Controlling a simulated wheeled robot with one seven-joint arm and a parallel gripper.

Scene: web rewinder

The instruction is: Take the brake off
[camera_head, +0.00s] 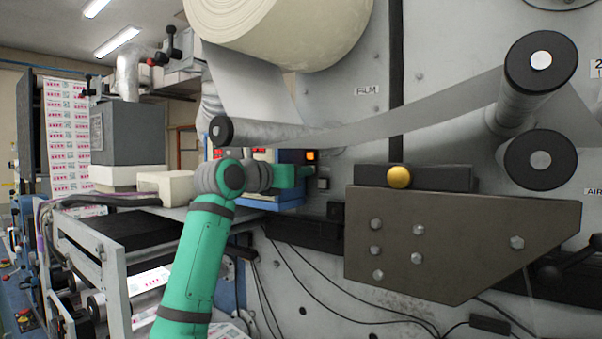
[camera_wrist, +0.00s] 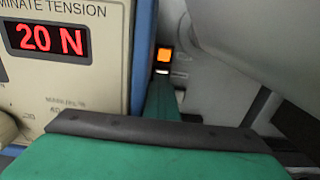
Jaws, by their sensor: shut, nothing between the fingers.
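A small orange-lit square (camera_head: 310,155) sits on a dark box on the grey machine wall; it also shows in the wrist view (camera_wrist: 164,55), with a small pale strip right below it. No label marks it as the brake. My gripper (camera_head: 310,173) is shut and empty, its green fingers pointing at the wall just below the orange light. In the wrist view the fingers (camera_wrist: 163,85) end just under the pale strip; I cannot tell whether they touch anything. A small dark switch (camera_head: 323,183) is on the wall right of the fingertips.
A tension panel (camera_wrist: 70,60) reading "20 N" stands close left of my fingers. A web of film (camera_head: 380,125) runs above over rollers (camera_head: 540,60). Cables hang below.

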